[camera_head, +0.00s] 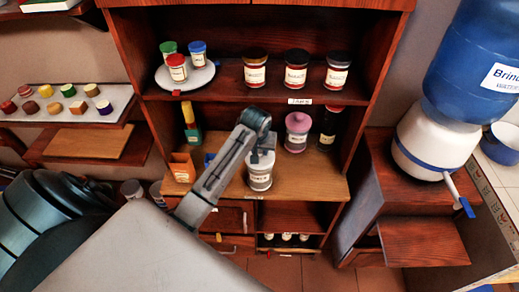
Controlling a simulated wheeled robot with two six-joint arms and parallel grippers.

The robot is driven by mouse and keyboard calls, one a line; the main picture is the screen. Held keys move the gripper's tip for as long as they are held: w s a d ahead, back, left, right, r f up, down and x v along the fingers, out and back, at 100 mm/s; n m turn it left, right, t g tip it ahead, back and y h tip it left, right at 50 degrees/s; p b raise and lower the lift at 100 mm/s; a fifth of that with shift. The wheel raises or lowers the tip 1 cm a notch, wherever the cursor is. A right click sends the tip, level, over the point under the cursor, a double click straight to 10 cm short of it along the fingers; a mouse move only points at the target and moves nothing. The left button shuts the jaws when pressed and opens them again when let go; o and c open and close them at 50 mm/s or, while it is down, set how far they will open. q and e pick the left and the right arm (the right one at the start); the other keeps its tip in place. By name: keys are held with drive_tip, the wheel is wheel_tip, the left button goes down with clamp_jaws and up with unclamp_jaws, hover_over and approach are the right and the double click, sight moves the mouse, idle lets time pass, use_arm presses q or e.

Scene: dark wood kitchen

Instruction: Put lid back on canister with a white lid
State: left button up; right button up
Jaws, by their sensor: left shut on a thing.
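The labelled grey canister (260,180) stands upright on the wooden counter in the middle of the cabinet. Its white lid (263,159) is at the canister's mouth, partly hidden by my gripper. Whether the lid sits fully down or just above the rim I cannot tell. My left gripper (258,150) reaches down over the canister from above and is shut on the lid; its fingertips are small and hard to make out. My right gripper is not in view.
A pink-lidded canister (297,130) and a dark bottle (328,127) stand just right. The shelf above holds several jars (296,69). A water dispenser (436,137) is at the right.

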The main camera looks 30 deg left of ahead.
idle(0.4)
use_arm(q)
drive_tip(key=o, duration=1.6)
drive_tip(key=shift+r, duration=3.45)
clamp_jaws()
